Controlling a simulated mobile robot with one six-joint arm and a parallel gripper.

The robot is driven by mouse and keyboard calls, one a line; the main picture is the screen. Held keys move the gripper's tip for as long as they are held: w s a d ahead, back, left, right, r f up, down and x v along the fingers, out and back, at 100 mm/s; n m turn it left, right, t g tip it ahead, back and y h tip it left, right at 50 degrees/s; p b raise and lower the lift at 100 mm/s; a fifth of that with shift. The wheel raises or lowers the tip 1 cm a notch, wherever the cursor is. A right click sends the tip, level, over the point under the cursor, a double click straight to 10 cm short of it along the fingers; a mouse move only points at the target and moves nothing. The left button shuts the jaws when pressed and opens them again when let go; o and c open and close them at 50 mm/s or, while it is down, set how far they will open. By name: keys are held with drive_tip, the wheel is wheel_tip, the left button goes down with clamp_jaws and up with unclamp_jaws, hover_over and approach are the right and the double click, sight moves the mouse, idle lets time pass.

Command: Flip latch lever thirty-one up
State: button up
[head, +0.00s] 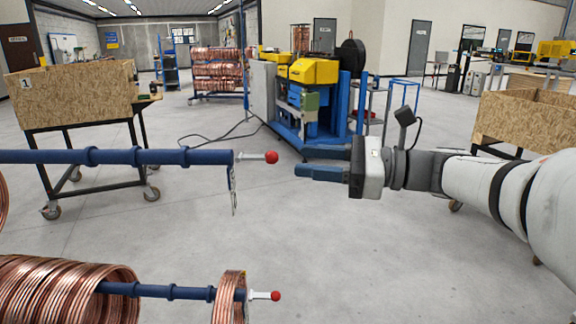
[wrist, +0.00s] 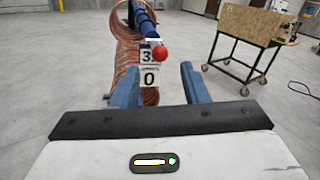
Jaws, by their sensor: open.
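My gripper (head: 301,170) is open and empty, its fingers pointing left towards the upper blue bar's end. A latch lever with a red knob (head: 271,157) sticks out level, in line with the upper blue bar (head: 130,157), a short gap from my fingertips. In the wrist view a red knob (wrist: 159,53) shows beyond and between my open fingers (wrist: 157,78). A number plate (wrist: 146,56) behind it starts with 3; the knob hides the rest. A plate below it (wrist: 149,79) reads 0.
A second lever with a red knob (head: 275,296) ends the lower blue bar (head: 180,292), which carries copper coils (head: 70,290). A chain (head: 234,190) hangs from the upper bar. A wheeled wooden crate (head: 70,95) stands left.

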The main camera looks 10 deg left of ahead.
sight(272, 155)
drive_tip(key=a, duration=0.7)
drive_tip(key=shift+w+a, duration=0.15)
drive_tip(key=shift+c, duration=0.4)
clamp_jaws()
drive_tip(key=shift+r, duration=0.1)
drive_tip(key=shift+r, duration=0.15)
